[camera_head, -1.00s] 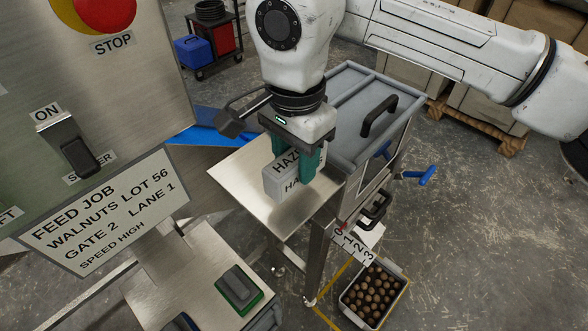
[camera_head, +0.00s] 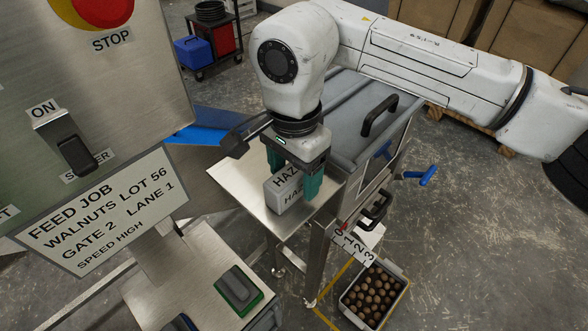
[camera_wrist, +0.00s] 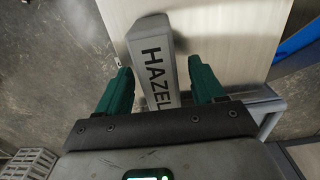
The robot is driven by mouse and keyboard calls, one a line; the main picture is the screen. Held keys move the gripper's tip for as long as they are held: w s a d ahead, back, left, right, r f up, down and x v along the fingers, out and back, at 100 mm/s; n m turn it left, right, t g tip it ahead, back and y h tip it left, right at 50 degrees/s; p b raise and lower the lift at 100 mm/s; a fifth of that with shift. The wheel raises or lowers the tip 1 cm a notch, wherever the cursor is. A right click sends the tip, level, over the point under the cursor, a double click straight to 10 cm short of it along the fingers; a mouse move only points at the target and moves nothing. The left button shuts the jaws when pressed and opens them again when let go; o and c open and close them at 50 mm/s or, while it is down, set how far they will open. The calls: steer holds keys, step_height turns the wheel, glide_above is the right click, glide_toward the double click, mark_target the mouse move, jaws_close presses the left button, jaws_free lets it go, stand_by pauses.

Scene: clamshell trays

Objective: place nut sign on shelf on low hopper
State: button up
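The nut sign (camera_head: 288,192) is a grey block lettered HAZ. It stands on the bare metal shelf (camera_head: 245,180) at the side of the low hopper (camera_head: 345,120), near the shelf's front edge. In the wrist view the sign (camera_wrist: 155,60) reads HAZEL, with its lower end hidden by my gripper. My gripper (camera_head: 293,172) is above the shelf with its green fingers on either side of the sign. In the wrist view the fingers (camera_wrist: 160,85) stand apart, with narrow gaps beside the sign.
A control panel (camera_head: 110,90) with a FEED JOB card (camera_head: 100,210) fills the left. The hopper has a black handle (camera_head: 380,115) and a blue-ended lever (camera_head: 428,176). A bin of nuts (camera_head: 373,297) is on the floor at lower right.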

mark_target(294, 170)
step_height(294, 170, up, 12)
steer(key=p, duration=0.1)
steer(key=shift+r, duration=0.15)
stand_by(0.5)
stand_by(0.3)
